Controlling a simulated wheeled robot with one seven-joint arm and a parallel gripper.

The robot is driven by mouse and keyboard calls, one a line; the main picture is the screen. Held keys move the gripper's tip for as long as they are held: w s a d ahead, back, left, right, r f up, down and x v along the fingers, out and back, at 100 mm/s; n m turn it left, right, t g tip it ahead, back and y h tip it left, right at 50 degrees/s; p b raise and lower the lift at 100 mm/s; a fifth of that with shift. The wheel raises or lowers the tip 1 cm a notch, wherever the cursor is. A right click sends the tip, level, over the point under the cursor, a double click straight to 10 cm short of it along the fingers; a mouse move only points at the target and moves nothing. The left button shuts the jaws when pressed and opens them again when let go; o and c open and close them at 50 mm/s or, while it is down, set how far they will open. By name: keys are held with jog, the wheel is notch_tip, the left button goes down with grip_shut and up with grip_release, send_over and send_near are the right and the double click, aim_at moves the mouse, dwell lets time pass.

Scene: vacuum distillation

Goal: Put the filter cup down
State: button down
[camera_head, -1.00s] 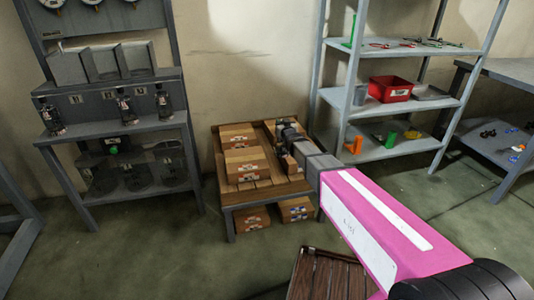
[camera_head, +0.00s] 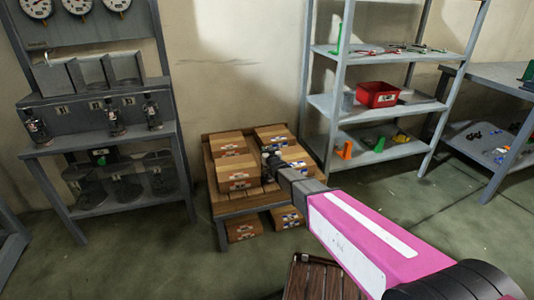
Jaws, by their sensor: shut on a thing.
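My pink and white arm reaches from the lower right toward the low wooden table (camera_head: 240,207). My gripper (camera_head: 268,156), small and dark at the arm's far end, is over the table among the cardboard boxes. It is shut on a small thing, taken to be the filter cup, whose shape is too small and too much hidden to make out. I cannot tell whether the cup touches the table or a box.
Cardboard boxes (camera_head: 239,174) stand on the table, with more beneath. A grey shelf (camera_head: 388,108) at the right holds a red bin (camera_head: 377,94) and small coloured parts. A rack (camera_head: 95,140) with gauges and dark bottles stands left. A wooden crate (camera_head: 325,280) is in front.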

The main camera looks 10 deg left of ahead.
jog(key=shift+f, duration=0.55)
jog(key=c, duration=0.8)
grip_release()
jog(key=shift+o, duration=0.2)
jog(key=shift+s+d, duration=0.1)
jog(key=shift+s, duration=0.1)
jog(key=v, duration=1.1)
jog(key=shift+s+d, duration=0.2)
jog(key=shift+d, duration=0.1)
